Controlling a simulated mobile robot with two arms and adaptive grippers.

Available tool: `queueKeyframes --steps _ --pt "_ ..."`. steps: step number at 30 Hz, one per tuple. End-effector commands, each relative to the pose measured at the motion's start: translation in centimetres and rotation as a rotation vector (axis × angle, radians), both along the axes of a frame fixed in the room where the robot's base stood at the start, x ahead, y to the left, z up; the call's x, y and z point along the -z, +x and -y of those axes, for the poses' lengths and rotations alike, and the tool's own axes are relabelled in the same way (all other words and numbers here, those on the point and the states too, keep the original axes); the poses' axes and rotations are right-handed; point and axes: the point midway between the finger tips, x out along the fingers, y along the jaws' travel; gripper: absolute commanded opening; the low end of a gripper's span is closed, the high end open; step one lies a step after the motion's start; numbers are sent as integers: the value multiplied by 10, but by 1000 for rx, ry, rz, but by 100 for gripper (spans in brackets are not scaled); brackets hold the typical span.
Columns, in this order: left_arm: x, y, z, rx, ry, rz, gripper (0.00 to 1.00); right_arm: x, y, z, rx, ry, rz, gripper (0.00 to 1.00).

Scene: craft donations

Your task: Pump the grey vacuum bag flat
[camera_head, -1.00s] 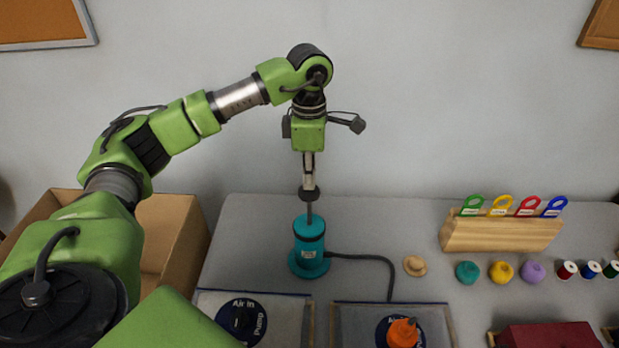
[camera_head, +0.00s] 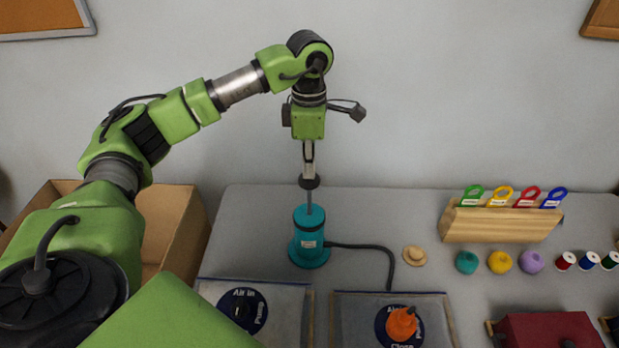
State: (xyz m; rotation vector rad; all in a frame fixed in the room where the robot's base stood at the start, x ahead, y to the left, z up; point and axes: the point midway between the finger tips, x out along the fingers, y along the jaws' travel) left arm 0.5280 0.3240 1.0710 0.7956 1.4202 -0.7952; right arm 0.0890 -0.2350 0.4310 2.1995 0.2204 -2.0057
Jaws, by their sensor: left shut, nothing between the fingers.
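A teal hand pump (camera_head: 309,240) stands upright on the table, with a thin rod and a dark knob (camera_head: 309,183) on top. My left gripper (camera_head: 309,172) points straight down, shut, with its fingertips at the knob; whether they touch it is hard to tell. A dark hose (camera_head: 370,247) runs from the pump toward the right bag. Two flat-looking greyish bags lie at the front, left (camera_head: 288,300) and right (camera_head: 350,310). An orange nozzle (camera_head: 402,323) sits on the right bag's round blue valve. The left bag's valve (camera_head: 256,310) has a dark pointer. My right gripper is out of view.
A cardboard box (camera_head: 185,225) stands left of the table.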

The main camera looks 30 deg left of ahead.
Motion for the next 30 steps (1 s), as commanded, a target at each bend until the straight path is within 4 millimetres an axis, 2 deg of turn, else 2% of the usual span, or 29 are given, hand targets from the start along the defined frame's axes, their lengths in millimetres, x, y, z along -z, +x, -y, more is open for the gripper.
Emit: queueKeyframes --steps 1,30 --pt "8 0 0 0 0 -1 0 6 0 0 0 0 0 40" --pt "82 -1 0 1 1 -4 0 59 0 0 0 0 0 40"
